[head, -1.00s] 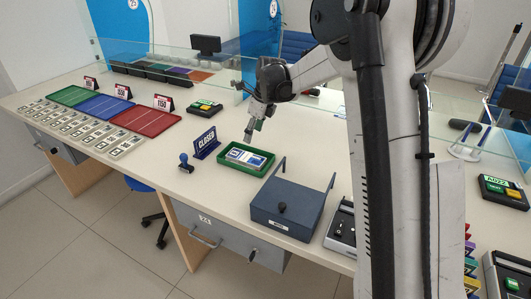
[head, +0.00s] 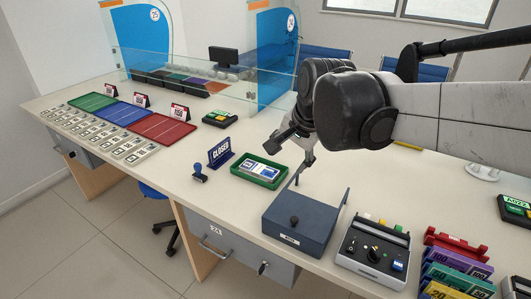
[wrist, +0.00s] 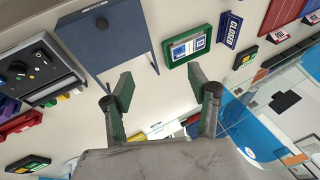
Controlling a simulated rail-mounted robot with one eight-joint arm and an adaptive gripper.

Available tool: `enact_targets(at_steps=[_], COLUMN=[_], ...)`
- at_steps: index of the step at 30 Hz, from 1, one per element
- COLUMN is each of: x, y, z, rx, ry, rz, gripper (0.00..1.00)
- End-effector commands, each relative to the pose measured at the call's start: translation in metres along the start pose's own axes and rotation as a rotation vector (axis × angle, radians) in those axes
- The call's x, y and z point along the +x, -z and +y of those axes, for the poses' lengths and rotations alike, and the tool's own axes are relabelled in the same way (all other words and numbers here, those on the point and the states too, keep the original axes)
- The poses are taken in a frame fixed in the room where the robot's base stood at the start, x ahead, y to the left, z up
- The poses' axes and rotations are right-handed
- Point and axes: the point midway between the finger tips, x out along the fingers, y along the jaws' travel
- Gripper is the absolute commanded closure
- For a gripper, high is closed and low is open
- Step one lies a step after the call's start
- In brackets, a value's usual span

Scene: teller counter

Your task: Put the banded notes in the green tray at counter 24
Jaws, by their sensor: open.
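The small green tray (head: 281,183) sits on the counter right of the CLOSED sign, with a flat blue-and-white item (head: 261,169) inside; I cannot tell whether this is banded notes. The tray also shows in the wrist view (wrist: 171,62), near the top. Several pale note-like bundles (head: 100,132) lie in rows at the counter's far left. My gripper (head: 292,149) is open, above the counter just behind and right of the green tray. In the wrist view my gripper (wrist: 164,82) has its fingers spread with nothing between them.
A glass screen (head: 180,82) runs behind. A control device (head: 372,250) and coloured racks (head: 455,268) lie right.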

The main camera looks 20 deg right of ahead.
Motion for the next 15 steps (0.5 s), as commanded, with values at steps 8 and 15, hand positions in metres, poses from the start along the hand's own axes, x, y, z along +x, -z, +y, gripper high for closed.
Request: enact_targets(at_steps=[8, 15], x=[-0.025, -0.028], y=[-0.05, -0.082], z=[0.057, 0.097], rx=[-0.443, -0.765], ry=[0.027, 0.026], rz=[0.081, 0.146], gripper=[0.45, 0.45])
